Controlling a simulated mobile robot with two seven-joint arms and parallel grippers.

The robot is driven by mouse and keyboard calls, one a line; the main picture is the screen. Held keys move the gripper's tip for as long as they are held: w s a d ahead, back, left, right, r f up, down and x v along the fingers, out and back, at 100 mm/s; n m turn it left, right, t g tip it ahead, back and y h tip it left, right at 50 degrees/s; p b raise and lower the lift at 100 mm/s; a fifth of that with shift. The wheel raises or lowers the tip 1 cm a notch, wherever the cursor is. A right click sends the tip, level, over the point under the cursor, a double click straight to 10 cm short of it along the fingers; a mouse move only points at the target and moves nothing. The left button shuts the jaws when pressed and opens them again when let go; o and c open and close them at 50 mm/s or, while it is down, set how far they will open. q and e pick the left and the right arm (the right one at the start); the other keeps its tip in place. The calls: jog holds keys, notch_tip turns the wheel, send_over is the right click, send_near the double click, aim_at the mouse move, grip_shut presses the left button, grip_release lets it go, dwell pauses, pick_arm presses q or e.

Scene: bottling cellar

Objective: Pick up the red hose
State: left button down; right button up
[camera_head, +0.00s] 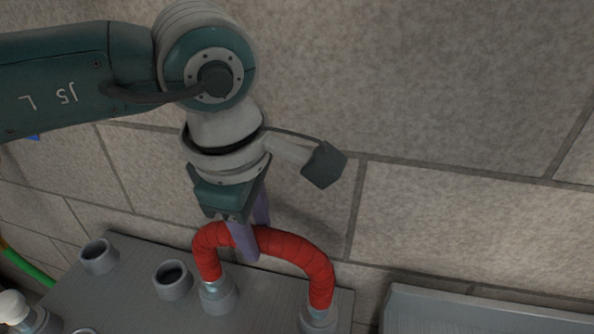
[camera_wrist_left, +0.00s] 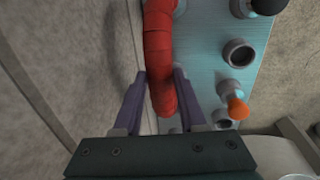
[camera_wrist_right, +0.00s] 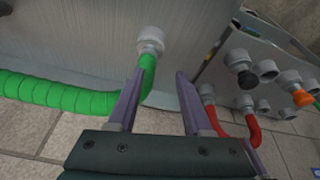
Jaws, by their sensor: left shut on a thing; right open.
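The red hose (camera_head: 300,249) arches over a grey panel in the head view. Both its ends, with light metal couplings, meet grey sockets on the panel; how deep they sit I cannot tell. My left gripper (camera_head: 247,240) is shut on the red hose near the top of the arch, left of its middle. In the left wrist view the hose (camera_wrist_left: 158,45) runs between the purple fingers (camera_wrist_left: 161,78). The red hose (camera_wrist_right: 254,133) also shows at the right in the right wrist view. My right gripper (camera_wrist_right: 161,76) is open, its fingers apart from the red hose.
The grey panel (camera_head: 125,277) carries several sockets, including an empty one (camera_head: 172,279). A green hose (camera_wrist_right: 60,92) runs to a fitting (camera_wrist_right: 150,42) ahead of my right gripper. An orange plug (camera_wrist_left: 237,107) and a black one are near. A grey box (camera_head: 450,310) stands at lower right.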

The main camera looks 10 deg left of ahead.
pick_arm(q)
notch_tip(320, 180, up, 20)
dwell(0.6)
dwell(0.5)
